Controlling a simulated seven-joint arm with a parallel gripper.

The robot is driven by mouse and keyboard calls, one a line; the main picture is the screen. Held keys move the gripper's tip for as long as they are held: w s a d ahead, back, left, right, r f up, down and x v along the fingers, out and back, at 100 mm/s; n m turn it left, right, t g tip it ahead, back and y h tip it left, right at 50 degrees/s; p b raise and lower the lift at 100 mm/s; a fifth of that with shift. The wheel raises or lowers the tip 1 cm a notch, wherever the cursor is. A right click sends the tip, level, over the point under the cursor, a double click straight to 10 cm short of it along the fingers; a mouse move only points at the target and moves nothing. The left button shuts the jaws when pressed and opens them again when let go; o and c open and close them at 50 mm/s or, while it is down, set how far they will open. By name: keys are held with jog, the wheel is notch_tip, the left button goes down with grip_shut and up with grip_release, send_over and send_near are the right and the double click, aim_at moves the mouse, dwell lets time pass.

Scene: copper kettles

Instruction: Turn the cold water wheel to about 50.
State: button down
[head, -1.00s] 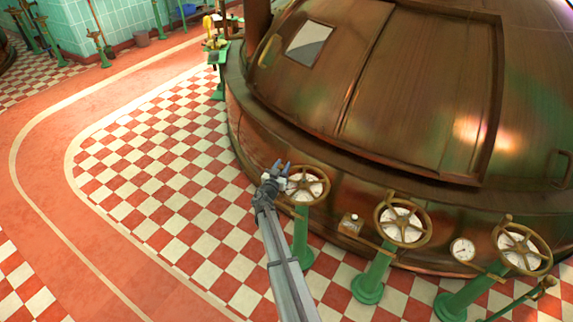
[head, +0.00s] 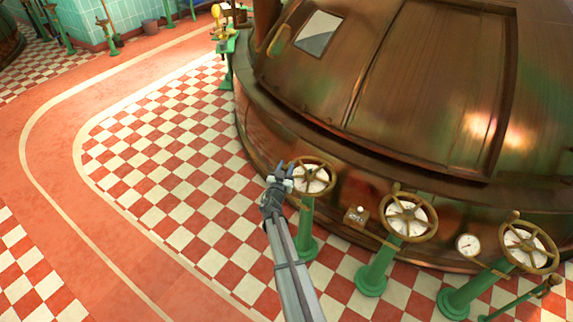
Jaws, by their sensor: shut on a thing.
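Three brass handwheels with white dials stand on green posts along the kettle's base: a left wheel (head: 314,180), a middle wheel (head: 408,216) and a right wheel (head: 529,246). I cannot read their labels or dial numbers, so I cannot tell which is for cold water. My gripper (head: 284,170) is at the upper left of the left wheel's rim, shut on it. The fingers cover that part of the rim, and any handle knob there is hidden. The middle and right wheels each show a knob at the top.
The large copper kettle (head: 400,90) rises behind the wheels. A small brass box (head: 355,215) and a round gauge (head: 467,245) sit between them. A green stand (head: 226,45) is at the back. The checkered floor (head: 170,170) to the left is clear.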

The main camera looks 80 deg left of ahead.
jog(key=shift+s+d, duration=0.8)
jog(key=c, duration=1)
grip_release()
jog(key=shift+s+g, duration=0.1)
jog(key=shift+g, duration=0.2)
jog(key=shift+c, duration=0.2)
jog(key=shift+o, duration=0.7)
jog(key=shift+w, duration=0.35)
jog(key=shift+d, duration=0.1)
jog(key=v, duration=1.3)
jog(key=shift+s+d+f, duration=0.15)
jog(key=shift+s+d, duration=0.1)
jog(key=shift+d, duration=0.05)
